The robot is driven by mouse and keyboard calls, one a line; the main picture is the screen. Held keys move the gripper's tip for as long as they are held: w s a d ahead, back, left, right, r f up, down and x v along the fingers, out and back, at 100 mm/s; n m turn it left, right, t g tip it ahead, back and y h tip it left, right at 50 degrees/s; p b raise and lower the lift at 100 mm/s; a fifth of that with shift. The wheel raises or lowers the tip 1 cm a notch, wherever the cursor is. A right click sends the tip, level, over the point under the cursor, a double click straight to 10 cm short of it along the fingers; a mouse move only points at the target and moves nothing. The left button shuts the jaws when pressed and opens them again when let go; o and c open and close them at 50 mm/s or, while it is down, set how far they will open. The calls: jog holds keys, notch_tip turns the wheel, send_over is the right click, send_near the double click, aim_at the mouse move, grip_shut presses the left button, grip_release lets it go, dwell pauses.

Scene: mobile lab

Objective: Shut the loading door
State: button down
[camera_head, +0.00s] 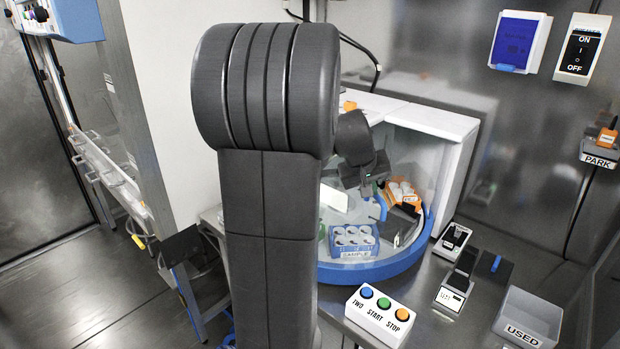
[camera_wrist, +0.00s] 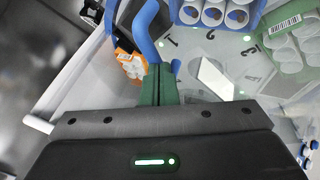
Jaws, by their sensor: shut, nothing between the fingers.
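The loading door looks like a clear curved panel (camera_head: 415,160) at the front of a white round-decked machine. A blue curved handle (camera_head: 379,207), seemingly the door's, stands by my gripper. The handle also shows in the wrist view (camera_wrist: 144,28), just left of and beyond my fingertips. My gripper (camera_head: 378,190) is shut and empty; its green fingers (camera_wrist: 160,68) are pressed together. I cannot tell whether they touch the handle. My own arm hides the machine's left part, and how far open the door stands is unclear.
Inside the blue rim (camera_head: 375,270) are a blue SAMPLE rack (camera_head: 354,254) and an orange-and-white item (camera_head: 402,192). A button box (camera_head: 379,316), small devices and a USED bin (camera_head: 527,318) occupy the bench. A numbered deck (camera_wrist: 205,50) lies under my gripper.

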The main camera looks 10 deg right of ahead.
jog(key=shift+n, duration=0.7)
jog(key=d+p, duration=0.1)
jog(key=d, duration=0.3)
jog(key=shift+w+r, duration=0.1)
jog(key=w+d+p, duration=0.3)
jog(key=w+d, duration=0.2)
jog(key=d, duration=0.4)
jog(key=shift+d+p, duration=0.3)
